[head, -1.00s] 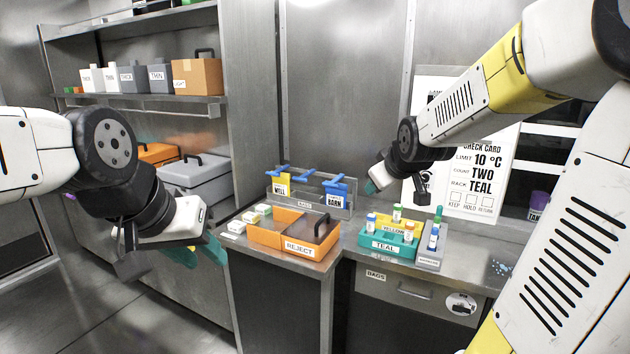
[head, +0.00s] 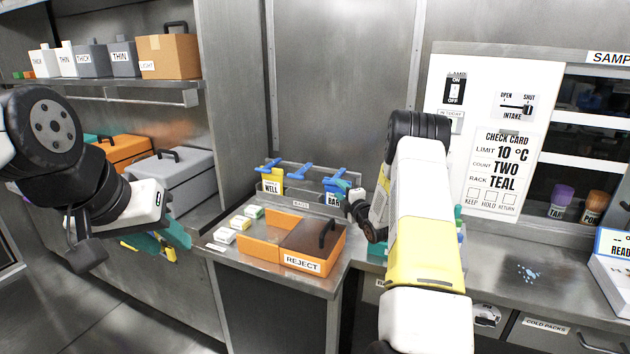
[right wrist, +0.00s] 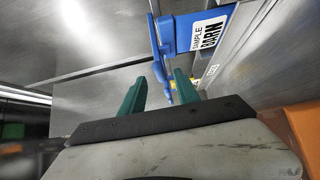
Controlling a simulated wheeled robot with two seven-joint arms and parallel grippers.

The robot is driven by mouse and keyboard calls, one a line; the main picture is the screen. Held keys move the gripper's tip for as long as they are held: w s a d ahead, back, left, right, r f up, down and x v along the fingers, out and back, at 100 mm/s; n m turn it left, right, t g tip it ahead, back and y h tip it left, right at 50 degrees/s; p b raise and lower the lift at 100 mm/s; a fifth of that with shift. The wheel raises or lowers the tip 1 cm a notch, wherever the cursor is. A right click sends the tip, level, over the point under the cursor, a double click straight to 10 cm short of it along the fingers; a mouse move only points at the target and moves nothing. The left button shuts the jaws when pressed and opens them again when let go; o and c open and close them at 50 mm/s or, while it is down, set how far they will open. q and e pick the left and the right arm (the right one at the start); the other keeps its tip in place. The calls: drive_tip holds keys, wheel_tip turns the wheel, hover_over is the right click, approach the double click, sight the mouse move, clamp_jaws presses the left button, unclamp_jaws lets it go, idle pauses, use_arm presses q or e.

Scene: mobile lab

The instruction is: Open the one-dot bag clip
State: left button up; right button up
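Blue bag clips sit on bags in a metal rack (head: 300,203) at the back of the bench. One clip (head: 270,164) is on the yellow WELL bag (head: 272,186), one (head: 301,172) is in the middle, and one (head: 333,182) is at the blue BARN bag (head: 334,199). I cannot make out dots on any clip. My right gripper (head: 347,188) is beside the BARN bag. In the right wrist view, its teal fingers (right wrist: 160,92) are apart, with a blue clip part (right wrist: 160,66) ahead of the gap; contact is unclear. My left gripper (head: 162,241) hangs open, away from the rack.
An orange REJECT tray (head: 262,254) with a dark handled lid stands before the rack. Small lidded boxes (head: 239,223) are left of it. My right forearm hides most of the teal rack. A control panel and check card (head: 501,172) are on the right wall.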

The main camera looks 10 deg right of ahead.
sight(335, 185)
drive_tip(key=w, duration=0.3)
drive_tip(key=w+a, duration=0.1)
drive_tip(key=w, duration=0.3)
drive_tip(key=shift+w+a, duration=0.15)
drive_tip(key=shift+a, duration=0.05)
clamp_jaws()
idle(1.2)
